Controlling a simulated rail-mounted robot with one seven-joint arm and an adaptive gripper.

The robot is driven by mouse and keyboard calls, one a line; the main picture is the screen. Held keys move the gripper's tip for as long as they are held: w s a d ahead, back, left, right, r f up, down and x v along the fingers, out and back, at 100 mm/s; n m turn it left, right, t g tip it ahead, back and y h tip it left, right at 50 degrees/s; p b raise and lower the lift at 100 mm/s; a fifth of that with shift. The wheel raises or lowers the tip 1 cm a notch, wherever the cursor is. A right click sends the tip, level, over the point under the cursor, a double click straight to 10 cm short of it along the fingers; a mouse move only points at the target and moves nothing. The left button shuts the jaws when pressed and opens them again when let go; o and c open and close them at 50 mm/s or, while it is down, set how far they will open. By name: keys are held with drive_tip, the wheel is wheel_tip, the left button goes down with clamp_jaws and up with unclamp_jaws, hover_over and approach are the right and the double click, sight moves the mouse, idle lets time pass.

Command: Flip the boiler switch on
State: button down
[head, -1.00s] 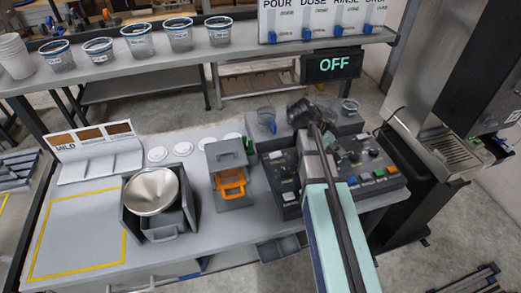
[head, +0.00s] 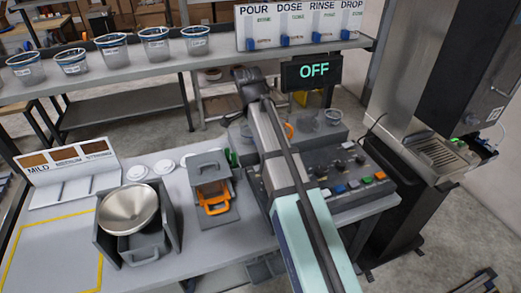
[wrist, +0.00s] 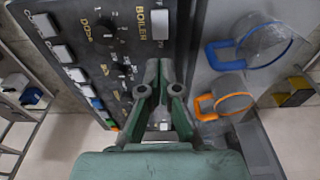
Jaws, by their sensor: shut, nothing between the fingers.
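The dark control panel (head: 345,172) stands on the right of the bench, partly hidden behind my arm. In the wrist view its face (wrist: 98,60) shows dials, a row of buttons and the word BOILER beside a white rocker switch (wrist: 160,25). My gripper (wrist: 166,64) is shut and empty, its fingertips just below the switch in that view. Whether they touch the panel I cannot tell. In the head view my gripper (head: 248,78) is small and dark at the far end of the arm. The display (head: 314,71) reads OFF.
A cup with a blue handle (wrist: 225,55) and one with an orange handle (wrist: 205,107) stand beside the panel in the wrist view. A metal funnel bowl (head: 134,201) and a grey box with an orange handle (head: 212,198) are left of my arm. A dispenser machine (head: 440,150) stands right.

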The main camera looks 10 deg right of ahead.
drive_tip(key=f, duration=0.3)
drive_tip(key=d+f+p, duration=0.1)
drive_tip(key=f, duration=0.2)
drive_tip(key=f+p, duration=0.1)
drive_tip(key=f, duration=0.2)
drive_tip(key=shift+d, duration=0.2)
drive_tip(key=shift+f, duration=0.1)
